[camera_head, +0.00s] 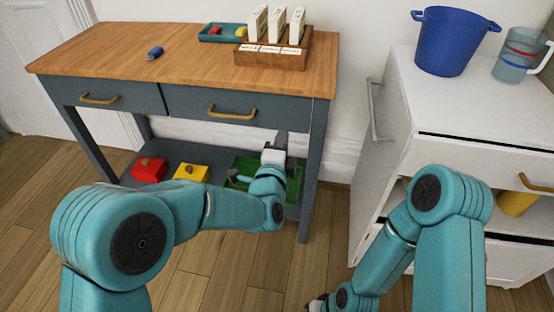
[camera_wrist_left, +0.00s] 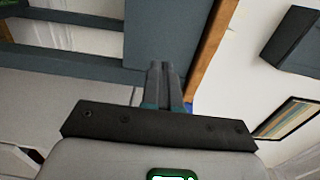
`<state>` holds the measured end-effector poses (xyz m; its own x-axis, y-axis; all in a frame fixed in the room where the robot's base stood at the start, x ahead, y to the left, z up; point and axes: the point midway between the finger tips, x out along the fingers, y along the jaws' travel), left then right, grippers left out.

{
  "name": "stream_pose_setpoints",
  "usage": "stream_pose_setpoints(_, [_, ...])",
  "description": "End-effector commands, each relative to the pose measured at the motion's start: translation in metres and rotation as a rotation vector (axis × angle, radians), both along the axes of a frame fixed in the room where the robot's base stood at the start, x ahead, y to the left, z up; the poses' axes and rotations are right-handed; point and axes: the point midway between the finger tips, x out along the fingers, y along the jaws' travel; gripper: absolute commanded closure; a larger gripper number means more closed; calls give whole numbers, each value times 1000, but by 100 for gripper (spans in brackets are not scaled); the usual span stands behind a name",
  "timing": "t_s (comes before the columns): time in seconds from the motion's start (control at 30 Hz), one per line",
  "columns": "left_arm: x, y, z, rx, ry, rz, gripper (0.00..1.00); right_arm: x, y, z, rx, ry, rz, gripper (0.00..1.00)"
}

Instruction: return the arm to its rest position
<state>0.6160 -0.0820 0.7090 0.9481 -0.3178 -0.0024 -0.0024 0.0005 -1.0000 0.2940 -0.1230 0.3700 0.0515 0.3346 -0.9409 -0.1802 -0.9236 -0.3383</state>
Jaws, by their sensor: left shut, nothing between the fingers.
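My left arm (camera_head: 215,208) comes in from the left and reaches forward to the dark blue-grey workbench (camera_head: 128,97). My left gripper (camera_head: 281,138) is in front of the bench's open lower part, below the drawers and above the lower shelf. In the left wrist view its two fingers (camera_wrist_left: 165,75) are together, with nothing between them. My right arm (camera_head: 385,255) is folded low at the right. Only a small dark part of its end shows at the bottom edge, so its fingers cannot be made out.
A green tray (camera_head: 293,188), a yellow box (camera_head: 192,173) and a red box (camera_head: 149,169) are on the lower shelf. A blue object (camera_head: 155,52) and a wooden block holder (camera_head: 272,59) sit on top. A white cabinet (camera_head: 395,130) with a blue bucket (camera_head: 450,42) stands right.

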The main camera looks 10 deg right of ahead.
Motion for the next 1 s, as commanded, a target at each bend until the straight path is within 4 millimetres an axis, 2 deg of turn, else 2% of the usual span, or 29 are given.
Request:
stream_pose_setpoints(0.2, [-38,13,1,2,2,-1,100,-2,1,7,2,3,6,57])
stream_pose_setpoints(0.33, [-53,17,1,0,1,-1,100,-2,2,9,2,3,8,57])
stream_pose_setpoints(0.57, [-60,22,-1,0,2,4,100,-2,2,9,2,4,9,57])
stream_pose_setpoints(0.67, [-50,43,-11,2,21,47,100,-2,2,9,2,4,9,57])
stream_pose_setpoints(0.77, [-34,91,-45,16,85,137,100,-2,2,8,2,4,8,57])
stream_pose_setpoints(0.83, [-32,134,-83,38,165,203,100,-2,2,8,2,4,8,57])
stream_pose_setpoints(0.93, [-49,184,-151,14,357,258,100,-2,2,9,2,3,8,57])
stream_pose_setpoints(1.0, [-73,210,-198,-90,532,299,100,-2,2,9,2,3,8,57])
